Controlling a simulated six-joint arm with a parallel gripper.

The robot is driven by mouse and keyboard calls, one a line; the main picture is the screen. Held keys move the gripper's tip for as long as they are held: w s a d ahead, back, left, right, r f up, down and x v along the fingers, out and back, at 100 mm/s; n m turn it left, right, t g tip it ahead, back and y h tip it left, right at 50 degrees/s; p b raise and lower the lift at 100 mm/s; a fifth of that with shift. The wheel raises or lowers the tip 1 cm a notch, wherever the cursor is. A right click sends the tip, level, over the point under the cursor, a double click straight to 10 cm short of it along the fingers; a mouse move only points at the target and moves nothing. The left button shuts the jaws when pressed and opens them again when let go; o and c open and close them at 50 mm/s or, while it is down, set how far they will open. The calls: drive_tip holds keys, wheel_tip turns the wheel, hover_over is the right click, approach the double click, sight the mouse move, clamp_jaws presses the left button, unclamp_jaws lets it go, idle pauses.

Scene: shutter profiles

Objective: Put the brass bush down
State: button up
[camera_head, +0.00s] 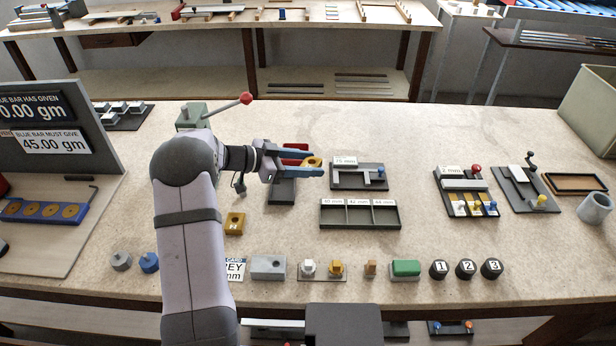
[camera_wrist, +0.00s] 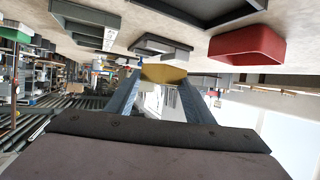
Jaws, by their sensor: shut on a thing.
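My gripper (camera_head: 314,163) has blue fingers and points to the right over the bench. It is shut on the brass bush (camera_head: 312,161), a yellow ring-like piece between the fingertips. The bush also shows in the wrist view (camera_wrist: 163,74), held between the two blue fingers. Behind and below the gripper is a dark grey stand (camera_head: 281,191), partly hidden by the fingers. A red tray (camera_head: 293,151) shows just behind the gripper and also in the wrist view (camera_wrist: 247,45). I cannot tell how high the bush is above the bench.
Right of the gripper is a dark fixture with a white label (camera_head: 345,160). In front of it lies a dark tray with three labelled compartments (camera_head: 359,226). A brass block (camera_head: 234,223) stands near my arm. Several small parts line the front edge. The bench's back middle is clear.

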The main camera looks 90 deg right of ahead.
sight(307, 188)
drive_tip(key=shift+f+p, duration=0.45)
drive_tip(key=shift+f, duration=2.5)
drive_tip(key=shift+f, duration=0.2)
drive_tip(key=o, duration=1.2)
drive_tip(key=shift+c, duration=0.2)
drive_tip(key=shift+r, duration=0.25)
drive_tip(key=b+v, duration=0.2)
drive_tip(key=v, duration=0.9)
drive_tip(key=shift+w+a, duration=0.2)
drive_tip(key=shift+w, duration=0.15)
drive_tip(key=c, duration=0.6)
